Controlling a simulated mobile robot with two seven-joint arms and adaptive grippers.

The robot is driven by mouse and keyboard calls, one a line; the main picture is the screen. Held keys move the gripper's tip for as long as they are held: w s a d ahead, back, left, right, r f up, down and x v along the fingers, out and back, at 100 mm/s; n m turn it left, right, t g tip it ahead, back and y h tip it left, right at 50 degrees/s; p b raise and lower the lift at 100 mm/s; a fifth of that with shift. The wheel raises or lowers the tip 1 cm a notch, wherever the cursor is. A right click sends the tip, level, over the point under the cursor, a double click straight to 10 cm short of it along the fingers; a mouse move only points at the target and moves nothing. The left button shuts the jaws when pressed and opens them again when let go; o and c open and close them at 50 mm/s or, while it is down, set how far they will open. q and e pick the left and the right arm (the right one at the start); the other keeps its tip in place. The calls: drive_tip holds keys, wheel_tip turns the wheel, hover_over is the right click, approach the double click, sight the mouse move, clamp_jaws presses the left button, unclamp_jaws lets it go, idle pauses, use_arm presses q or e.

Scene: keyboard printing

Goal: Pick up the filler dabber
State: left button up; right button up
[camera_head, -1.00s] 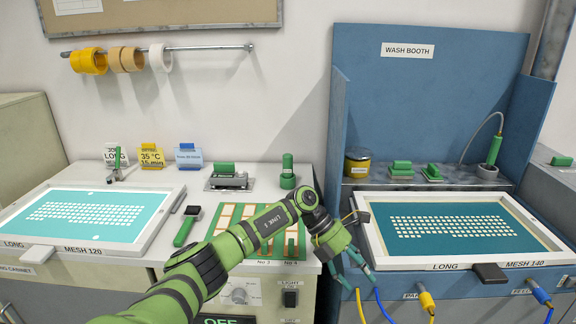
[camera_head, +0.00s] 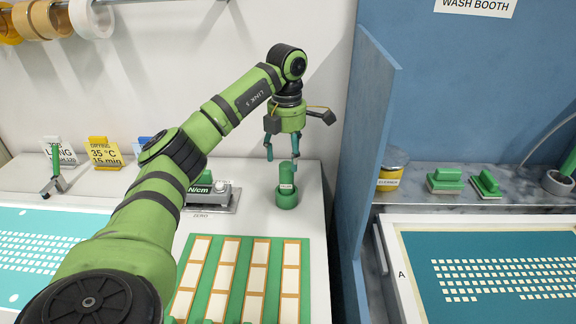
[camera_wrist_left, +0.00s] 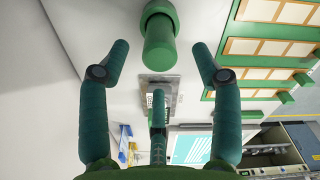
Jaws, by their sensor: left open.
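The filler dabber is a green cylinder with a narrower upper part and a small label (camera_head: 287,187). It stands upright on the white worktop beside the wash booth's side panel. My left gripper (camera_head: 282,153) is open and points down above the dabber, its fingertips close to the dabber's top. In the left wrist view the dabber (camera_wrist_left: 158,42) shows between and slightly beyond the spread fingertips (camera_wrist_left: 160,52), with gaps on both sides. Nothing is held. My right gripper is not in view.
A grey instrument (camera_head: 222,196) stands left of the dabber. A green board with pale strips (camera_head: 280,242) lies in front. The blue booth panel (camera_head: 374,130) rises close on the right. Green-handled pads (camera_head: 445,181) and a yellow jar (camera_head: 392,170) stand beyond it.

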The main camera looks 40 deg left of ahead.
sight(286, 176)
use_arm(q)
drive_tip(key=shift+f, duration=0.75)
wheel_tip(286, 176, down, 4)
drive_tip(key=shift+s+f+p, duration=0.15)
drive_tip(key=shift+p, duration=0.85)
drive_tip(key=shift+a+f, duration=0.1)
drive_tip(key=shift+f, duration=0.5)
drive_tip(key=c, duration=1.3)
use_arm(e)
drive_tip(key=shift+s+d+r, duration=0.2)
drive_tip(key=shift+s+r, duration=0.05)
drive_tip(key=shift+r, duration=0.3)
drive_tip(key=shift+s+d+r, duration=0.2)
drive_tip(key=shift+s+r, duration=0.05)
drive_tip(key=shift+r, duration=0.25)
